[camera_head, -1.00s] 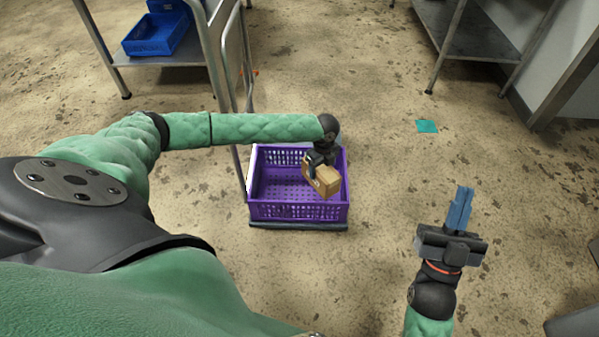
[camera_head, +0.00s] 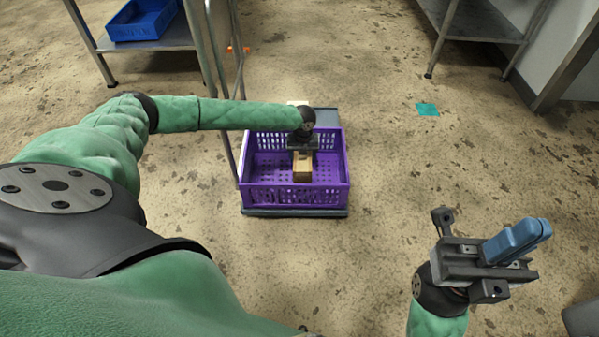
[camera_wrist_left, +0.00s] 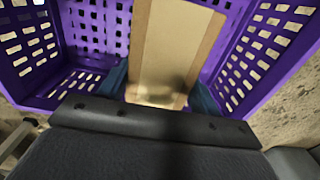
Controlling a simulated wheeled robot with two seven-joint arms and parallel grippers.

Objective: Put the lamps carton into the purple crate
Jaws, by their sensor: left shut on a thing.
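The lamps carton (camera_head: 302,168) is a small brown cardboard box; it also fills the upper middle of the left wrist view (camera_wrist_left: 175,45). My left gripper (camera_head: 302,152) is shut on it, with a blue finger on each side in the left wrist view. The purple crate (camera_head: 296,198) is an open, slotted box on the floor side of the head view. The carton is within the crate's outline, between its walls; I cannot tell whether it touches the crate floor. My right gripper (camera_head: 517,241) is empty, off to the right, its blue fingers together.
The crate stands on a low grey platform (camera_head: 325,117) with upright metal rails (camera_head: 222,90) at its left. A blue bin (camera_head: 141,20) sits on a metal table at top left. Another metal table (camera_head: 485,18) is at top right.

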